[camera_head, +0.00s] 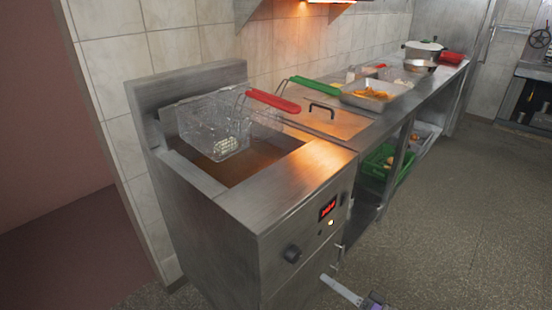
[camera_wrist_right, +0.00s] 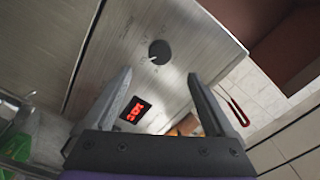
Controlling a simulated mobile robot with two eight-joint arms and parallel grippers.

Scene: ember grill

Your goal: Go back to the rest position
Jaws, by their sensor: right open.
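My right gripper (camera_head: 335,286) shows at the bottom of the head view, in front of the lower front of the steel fryer (camera_head: 300,215). Its fingers are light grey, with a purple part of my arm behind. In the right wrist view the right gripper (camera_wrist_right: 158,78) has its two fingers spread apart with nothing between them. Beyond them is the fryer's front panel (camera_wrist_right: 120,40) with a dark knob (camera_wrist_right: 160,52) and a red lit display (camera_wrist_right: 134,110). My left gripper is in neither view.
A wire basket (camera_head: 212,125) with a red handle (camera_head: 273,101) sits at the fryer's oil well. A green handle (camera_head: 315,86) lies behind. A tray of fries (camera_head: 372,96) stands on the counter. A green crate (camera_head: 376,163) is below. The floor (camera_head: 450,220) at right is clear.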

